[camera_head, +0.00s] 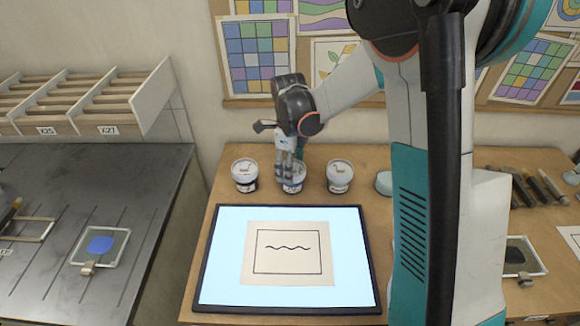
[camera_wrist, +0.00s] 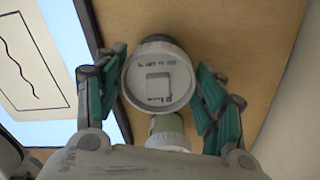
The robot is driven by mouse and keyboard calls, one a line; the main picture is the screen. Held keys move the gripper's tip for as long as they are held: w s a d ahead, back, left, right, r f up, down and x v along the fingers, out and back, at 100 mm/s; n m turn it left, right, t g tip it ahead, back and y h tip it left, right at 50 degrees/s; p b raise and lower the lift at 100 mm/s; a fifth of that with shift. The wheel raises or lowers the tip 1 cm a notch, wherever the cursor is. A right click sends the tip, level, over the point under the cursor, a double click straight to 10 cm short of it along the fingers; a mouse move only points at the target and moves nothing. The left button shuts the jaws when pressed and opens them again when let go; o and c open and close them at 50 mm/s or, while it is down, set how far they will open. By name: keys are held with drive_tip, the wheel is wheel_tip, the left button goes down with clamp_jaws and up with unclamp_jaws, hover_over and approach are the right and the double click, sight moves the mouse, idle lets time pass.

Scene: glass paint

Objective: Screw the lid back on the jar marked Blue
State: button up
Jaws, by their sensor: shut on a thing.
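Three small pale jars stand in a row behind the light panel: a left jar (camera_head: 245,175), a middle jar (camera_head: 291,184) and a right jar (camera_head: 339,176). My gripper (camera_head: 289,170) reaches down over the middle jar. In the wrist view my gripper (camera_wrist: 164,75) has its teal fingers on either side of a round white lid (camera_wrist: 178,78). The lid has a raised square and small writing that I cannot read surely. Its underside is hidden, so I cannot tell how it sits on the jar. The jar labels are too small to read.
A lit panel (camera_head: 222,265) with a wavy-line drawing (camera_head: 284,280) lies in front of the jars. A dark bench (camera_head: 60,185) with a blue-painted glass piece (camera_head: 100,246) is at left. Brushes or sticks (camera_head: 535,188) lie at right. A pinboard wall stands behind.

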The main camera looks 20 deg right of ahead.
drive_tip(key=o, duration=1)
drive_tip(key=shift+c, duration=0.2)
drive_tip(key=shift+o, duration=0.3)
drive_tip(key=shift+o, duration=1.3)
drive_tip(key=shift+r+p, duration=1.85)
drive_tip(key=shift+r, duration=1.15)
